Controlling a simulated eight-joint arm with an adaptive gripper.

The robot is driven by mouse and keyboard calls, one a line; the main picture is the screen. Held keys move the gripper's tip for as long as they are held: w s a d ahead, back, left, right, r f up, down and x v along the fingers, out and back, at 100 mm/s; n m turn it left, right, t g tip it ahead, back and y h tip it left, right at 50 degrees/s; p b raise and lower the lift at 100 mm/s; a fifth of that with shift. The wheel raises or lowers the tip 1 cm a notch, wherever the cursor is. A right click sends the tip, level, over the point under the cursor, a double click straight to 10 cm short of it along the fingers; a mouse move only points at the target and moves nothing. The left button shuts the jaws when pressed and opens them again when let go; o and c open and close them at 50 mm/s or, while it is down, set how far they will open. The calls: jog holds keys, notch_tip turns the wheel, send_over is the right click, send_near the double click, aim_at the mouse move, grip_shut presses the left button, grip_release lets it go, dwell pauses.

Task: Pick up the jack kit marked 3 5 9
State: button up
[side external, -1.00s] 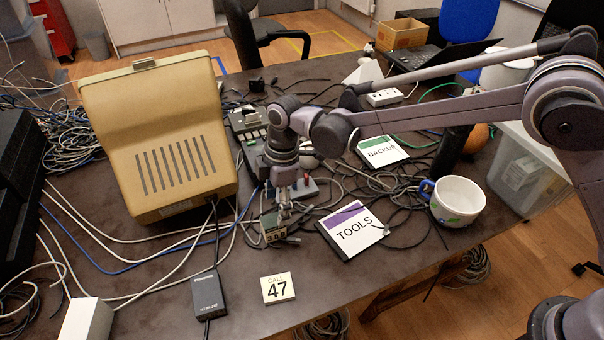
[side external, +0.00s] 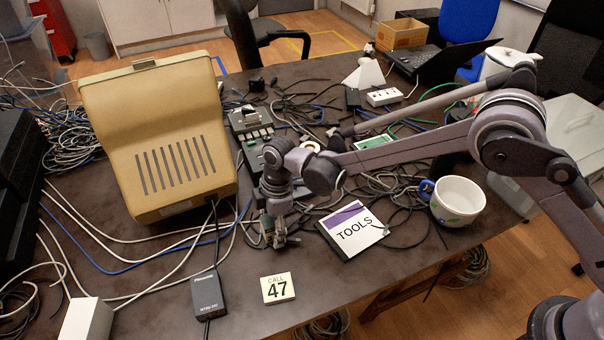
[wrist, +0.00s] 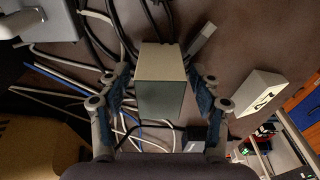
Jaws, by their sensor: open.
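A small box with a pale beige top and a grey-green side (wrist: 161,62) sits between my fingers in the wrist view. No 3 5 9 marking is readable on it, so I cannot tell from the label that it is the jack kit. My gripper (wrist: 159,84) is open, with one finger on each side of the box and small gaps between.
The CALL 47 block (side external: 278,288) and a black power adapter (side external: 208,294) lie nearer the camera. The TOOLS card (side external: 354,229) lies just right of my gripper. The beige terminal (side external: 165,110) stands to the left. Loose cables run around, and a white mug (side external: 458,202) stands at right.

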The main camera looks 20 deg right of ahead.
jog(key=c, duration=1.3)
